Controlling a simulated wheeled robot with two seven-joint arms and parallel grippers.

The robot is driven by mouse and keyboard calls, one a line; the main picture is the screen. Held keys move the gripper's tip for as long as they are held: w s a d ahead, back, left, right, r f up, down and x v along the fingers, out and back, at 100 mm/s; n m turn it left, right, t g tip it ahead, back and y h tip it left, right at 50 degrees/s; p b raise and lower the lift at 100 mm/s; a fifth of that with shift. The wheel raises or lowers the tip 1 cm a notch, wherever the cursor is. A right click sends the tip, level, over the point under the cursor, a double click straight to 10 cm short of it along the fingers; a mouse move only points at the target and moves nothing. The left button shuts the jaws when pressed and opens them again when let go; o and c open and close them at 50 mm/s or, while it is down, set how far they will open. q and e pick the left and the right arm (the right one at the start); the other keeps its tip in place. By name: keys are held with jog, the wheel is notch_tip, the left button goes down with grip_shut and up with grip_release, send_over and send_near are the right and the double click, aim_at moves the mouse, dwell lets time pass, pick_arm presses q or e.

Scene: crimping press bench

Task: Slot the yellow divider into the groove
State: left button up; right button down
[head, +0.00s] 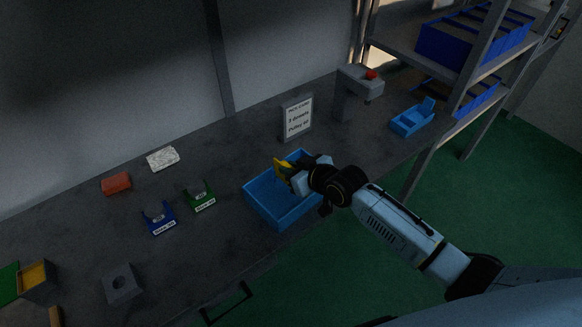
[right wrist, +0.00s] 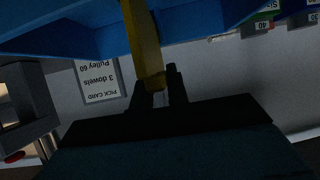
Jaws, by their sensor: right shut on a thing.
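The yellow divider (head: 283,170) is in my right gripper (head: 296,178), over the blue bin (head: 265,215) on the bench. In the right wrist view the divider (right wrist: 144,45) rises from between the fingers of my right gripper (right wrist: 160,90), which is shut on it. The blue bin (right wrist: 85,38) fills the top of that view, and the divider overlaps its wall. The groove cannot be made out, and I cannot tell whether the divider touches the bin. My left gripper is not in view.
A pick card (head: 297,117) stands behind the bin. A green holder (head: 200,197) and a blue holder (head: 160,218) stand to its left. A press with a red button (head: 358,88) and a light-blue tray (head: 411,118) are at the back right, near the shelf rack (head: 470,95).

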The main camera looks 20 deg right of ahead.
jog(key=shift+f+b, duration=0.75)
jog(key=shift+f, duration=0.45)
jog(key=c, duration=1.3)
grip_release()
jog(key=shift+r, duration=0.1)
jog(key=v, duration=1.3)
jog(key=shift+s+p, duration=0.2)
jog(key=shift+p, duration=0.1)
